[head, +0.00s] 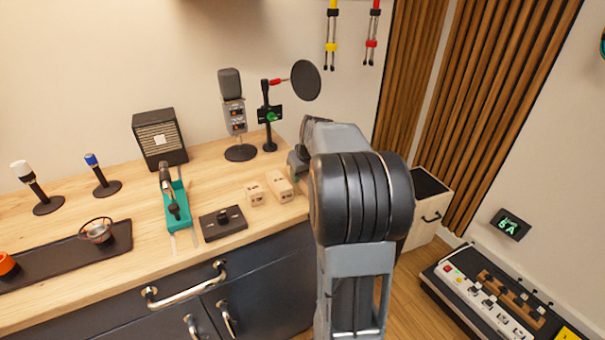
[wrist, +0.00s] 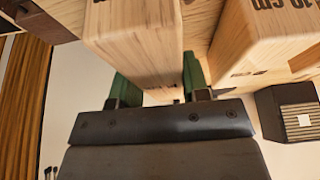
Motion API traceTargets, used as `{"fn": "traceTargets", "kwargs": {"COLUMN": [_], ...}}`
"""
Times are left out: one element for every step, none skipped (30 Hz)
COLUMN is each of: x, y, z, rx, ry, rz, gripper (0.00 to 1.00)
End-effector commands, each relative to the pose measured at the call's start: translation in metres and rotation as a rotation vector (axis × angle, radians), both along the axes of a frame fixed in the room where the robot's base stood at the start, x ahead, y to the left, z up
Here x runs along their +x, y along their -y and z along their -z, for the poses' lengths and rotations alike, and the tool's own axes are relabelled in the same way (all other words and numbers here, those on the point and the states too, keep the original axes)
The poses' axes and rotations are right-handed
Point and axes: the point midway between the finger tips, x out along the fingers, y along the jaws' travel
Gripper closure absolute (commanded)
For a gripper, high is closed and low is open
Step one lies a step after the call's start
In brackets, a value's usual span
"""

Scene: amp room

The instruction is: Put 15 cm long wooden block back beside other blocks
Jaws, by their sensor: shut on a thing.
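In the head view, two pale wooden blocks, a shorter one (head: 254,195) and a longer one (head: 279,187), lie side by side on the counter. My arm hides the held block and most of the gripper there.
A pop filter (head: 305,80) stands behind my arm. Bare wood lies left of the blocks.

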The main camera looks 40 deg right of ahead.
Motion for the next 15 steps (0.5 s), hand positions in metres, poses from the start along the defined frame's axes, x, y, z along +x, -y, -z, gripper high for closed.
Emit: {"fn": "traceTargets", "kwargs": {"x": [0.0,0.0,0.0,-0.0001,-0.0001,-0.0001,-0.0002,-0.0002,-0.0002,-0.0002,-0.0002,-0.0001,-0.0002,-0.0002,-0.0002], "y": [0.0,0.0,0.0,0.0,0.0,0.0,0.0,0.0,0.0,0.0,0.0,-0.0001,0.0,-0.0001,-0.0001], "z": [0.0005,0.0014,0.0029,0.004,0.0035,0.003,0.003,0.003,0.003,0.003,0.003,0.003,0.003,0.0029,0.0029], "rx": [0.0,0.0,0.0,0.0,0.0,0.0,0.0,0.0,0.0,0.0,0.0,0.0,0.0,0.0,0.0], "ry": [0.001,0.001,0.001,0.001,0.0,0.0,0.0,0.0,0.0,0.0,0.0,0.0,-0.001,-0.001,-0.001], "rz": [0.0,0.0,0.0,0.0,0.0,0.0,0.0,0.0,0.0,0.0,0.0,0.0,0.0,0.0,0.0], "gripper": [0.9,0.9,0.9,0.9,0.56,0.52,0.49,0.46,0.42,0.4,0.37,0.33,0.32,0.32,0.32]}}
